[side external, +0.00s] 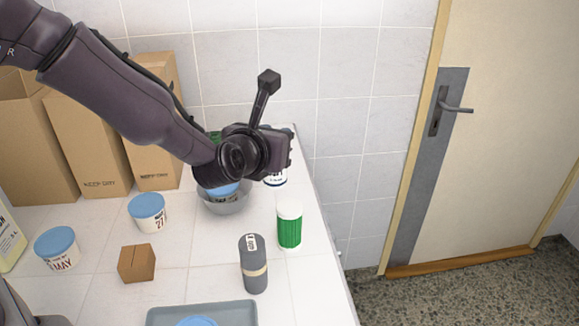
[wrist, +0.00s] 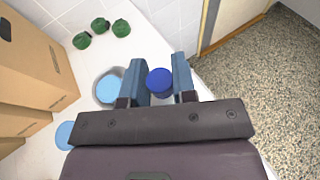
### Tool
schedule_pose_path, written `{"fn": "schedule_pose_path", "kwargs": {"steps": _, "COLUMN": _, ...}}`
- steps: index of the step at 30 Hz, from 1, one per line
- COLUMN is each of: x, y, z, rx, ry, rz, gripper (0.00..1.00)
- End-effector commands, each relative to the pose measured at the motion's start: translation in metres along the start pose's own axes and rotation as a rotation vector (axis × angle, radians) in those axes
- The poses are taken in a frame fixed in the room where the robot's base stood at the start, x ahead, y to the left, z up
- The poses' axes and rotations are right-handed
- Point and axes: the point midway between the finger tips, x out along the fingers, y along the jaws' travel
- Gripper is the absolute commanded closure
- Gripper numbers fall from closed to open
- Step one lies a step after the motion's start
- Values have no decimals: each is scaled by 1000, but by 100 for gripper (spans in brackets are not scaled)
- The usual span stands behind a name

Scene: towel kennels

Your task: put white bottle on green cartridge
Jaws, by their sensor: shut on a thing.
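The white bottle (side external: 276,180) shows only its lower part with dark lettering below my gripper in the side view; the rest is hidden behind the gripper. In the wrist view its dark blue cap (wrist: 160,79) sits between the two fingers. My gripper (wrist: 159,82) is shut on the bottle, above the back right of the counter. I cannot tell whether its base touches the counter. The green cartridge (side external: 289,229), with a white top, stands upright in front of the bottle, near the counter's right edge.
A grey bowl (side external: 229,206) holding a blue-lidded tub is left of the bottle. A grey cylinder (side external: 254,266), a brown box (side external: 137,263), two blue-lidded tubs (side external: 147,212) and a grey tray (side external: 238,312) stand nearer. Cardboard boxes (side external: 92,150) line the back left. Green objects (wrist: 100,25) lie behind.

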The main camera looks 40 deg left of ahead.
Motion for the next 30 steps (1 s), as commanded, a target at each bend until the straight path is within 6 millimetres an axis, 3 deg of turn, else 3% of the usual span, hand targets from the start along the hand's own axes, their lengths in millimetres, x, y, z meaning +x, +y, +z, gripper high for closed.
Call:
{"fn": "schedule_pose_path", "kwargs": {"steps": 3, "x": 20, "y": -8, "z": -15, "rx": 2, "ry": -1, "rz": 2, "gripper": 100}}
{"fn": "schedule_pose_path", "kwargs": {"steps": 12, "x": 43, "y": -17, "z": -33, "rx": 0, "ry": -1, "rz": 2, "gripper": 100}}
{"fn": "schedule_pose_path", "kwargs": {"steps": 18, "x": 49, "y": -17, "z": -57, "rx": -1, "ry": -2, "rz": 2, "gripper": 100}}
{"fn": "schedule_pose_path", "kwargs": {"steps": 30, "x": 50, "y": -17, "z": -61, "rx": -1, "ry": -2, "rz": 1, "gripper": 100}}
